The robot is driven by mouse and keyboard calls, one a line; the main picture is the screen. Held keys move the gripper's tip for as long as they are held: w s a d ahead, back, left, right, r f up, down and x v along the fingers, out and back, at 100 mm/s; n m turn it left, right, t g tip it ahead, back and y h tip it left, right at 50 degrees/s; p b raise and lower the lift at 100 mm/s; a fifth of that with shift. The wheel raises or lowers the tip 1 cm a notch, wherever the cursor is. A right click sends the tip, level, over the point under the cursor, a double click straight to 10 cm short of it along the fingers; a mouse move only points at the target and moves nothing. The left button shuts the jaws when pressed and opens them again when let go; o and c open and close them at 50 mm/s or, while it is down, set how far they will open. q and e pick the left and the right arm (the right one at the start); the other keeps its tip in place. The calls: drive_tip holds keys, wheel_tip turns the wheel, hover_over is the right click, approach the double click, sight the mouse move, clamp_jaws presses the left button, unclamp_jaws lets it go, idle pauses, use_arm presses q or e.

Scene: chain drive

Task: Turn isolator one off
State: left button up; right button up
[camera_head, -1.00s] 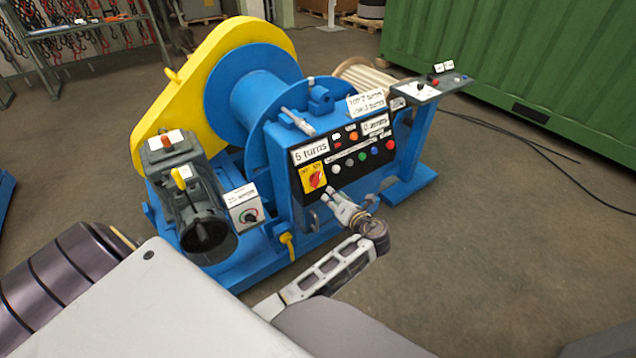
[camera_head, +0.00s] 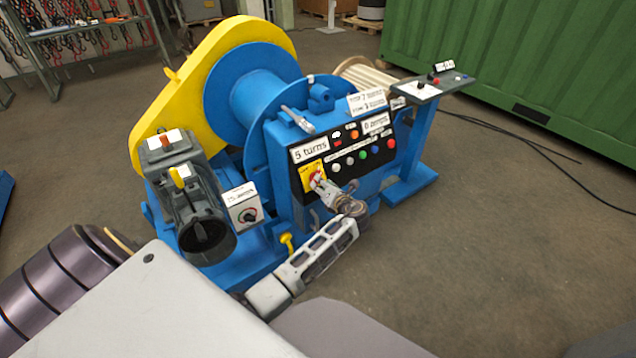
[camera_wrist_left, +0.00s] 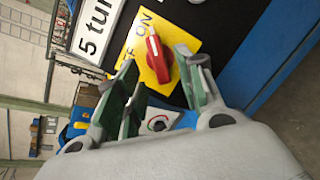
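The isolator is a red rotary handle (camera_wrist_left: 156,60) on a yellow plate (camera_wrist_left: 183,50). In the left wrist view its long axis and white mark point towards the "ON" lettering. In the head view the yellow plate (camera_head: 306,170) sits at the lower left of the black control panel, with the handle partly behind my gripper. My left gripper (camera_head: 322,183) is in front of the handle. In the wrist view the fingers of my left gripper (camera_wrist_left: 157,62) are apart, with the handle between or just beyond their tips; contact cannot be told. My right gripper is not in view.
A small box with a dial (camera_head: 247,214) stands to the left. A grey motor (camera_head: 190,195) is further left.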

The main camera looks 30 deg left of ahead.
use_arm(q)
drive_tip(key=shift+b+x, duration=0.4)
drive_tip(key=shift+x, duration=1.75)
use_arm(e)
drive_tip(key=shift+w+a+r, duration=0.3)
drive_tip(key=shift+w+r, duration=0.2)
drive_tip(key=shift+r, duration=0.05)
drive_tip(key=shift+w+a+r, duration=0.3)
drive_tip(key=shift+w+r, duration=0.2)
use_arm(q)
clamp_jaws()
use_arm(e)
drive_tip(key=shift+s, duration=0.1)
